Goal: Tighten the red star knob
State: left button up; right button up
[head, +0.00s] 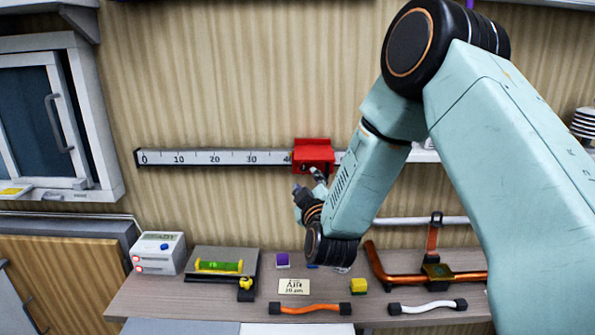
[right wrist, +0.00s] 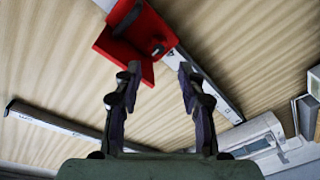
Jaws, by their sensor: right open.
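A red carriage (head: 312,150) sits on a pale wall rail (head: 215,158) marked with a number scale, close to the 40 mark. My right gripper (head: 308,182) is just below the carriage, its fingers open and empty. In the right wrist view the red carriage (right wrist: 125,45) lies beyond the spread fingertips (right wrist: 156,74), with a small dark part on its face. I cannot make out a separate red star knob; my gripper and arm cover part of the area under the carriage. My left gripper is not in view.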

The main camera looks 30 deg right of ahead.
aim_at(304, 169)
jog(key=b+x, duration=0.1)
jog(key=x, duration=0.2)
jog(key=b+x, duration=0.1)
jog(key=x, duration=0.2)
jog(key=shift+w+d+f, duration=0.15)
jog(key=shift+d+f, duration=0.1)
jog(key=shift+d, duration=0.25)
jog(key=shift+w+a+r, duration=0.1)
jog(key=shift+w+r, duration=0.05)
jog(key=shift+w, duration=0.35)
jog(key=shift+s+r, duration=0.15)
jog(key=shift+s, duration=0.05)
jog(key=shift+w+d, duration=0.1)
jog(key=shift+d, duration=0.15)
jog(key=shift+c, duration=1.1)
jog(key=shift+w+a, duration=0.1)
jog(key=shift+a, duration=0.05)
jog(key=c, duration=0.3)
grip_shut()
